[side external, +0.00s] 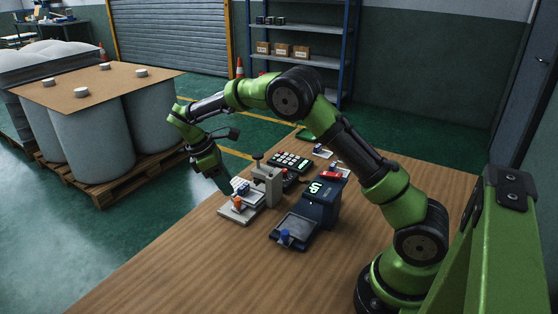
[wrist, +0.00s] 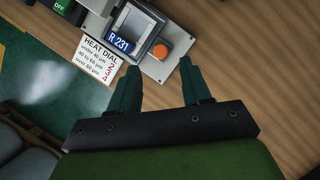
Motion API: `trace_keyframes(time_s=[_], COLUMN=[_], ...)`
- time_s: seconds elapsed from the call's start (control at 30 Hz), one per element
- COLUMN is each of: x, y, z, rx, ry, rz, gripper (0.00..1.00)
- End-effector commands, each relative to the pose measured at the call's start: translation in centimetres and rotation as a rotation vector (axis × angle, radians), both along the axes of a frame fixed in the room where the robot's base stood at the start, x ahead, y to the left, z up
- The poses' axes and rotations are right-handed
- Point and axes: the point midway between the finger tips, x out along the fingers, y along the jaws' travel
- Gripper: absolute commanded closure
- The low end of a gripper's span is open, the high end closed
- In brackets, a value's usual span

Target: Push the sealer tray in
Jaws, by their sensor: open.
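Two units on the table have flat trays in front. A dark blue unit (side external: 322,205) with a lit green sign has a dark flat tray (side external: 296,229) with a blue knob, sticking out toward the front left. A beige unit (side external: 266,188) has a pale plate (side external: 236,215) with an orange knob. I cannot tell for sure which is the sealer tray. My gripper (side external: 222,187) is open and empty, just left of the beige unit. In the wrist view my gripper (wrist: 159,64) has its fingers apart, near the orange knob (wrist: 160,49) and a blue R 231 label (wrist: 119,43).
A white heat dial card (wrist: 95,61) lies beside the plate in the wrist view. The front left of the wooden table (side external: 190,265) is bare. Large rolls on a pallet stand beyond its left edge.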

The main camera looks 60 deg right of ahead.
Motion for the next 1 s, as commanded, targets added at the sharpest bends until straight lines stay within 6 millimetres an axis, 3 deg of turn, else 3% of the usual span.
trace_keyframes(time_s=[0.1,0.3,0.73,1.0], x=[-0.7,-1.4,-1.7,-1.7], y=[-0.6,-1.4,-1.6,-1.6], z=[-2.3,-4.9,-5.8,-5.7], rx=[0.001,0.001,0.0,0.0], ry=[0.004,0.002,0.0,0.0], rz=[0.0,-0.001,0.0,0.0], gripper=[0.52,0.52,0.52,0.92])
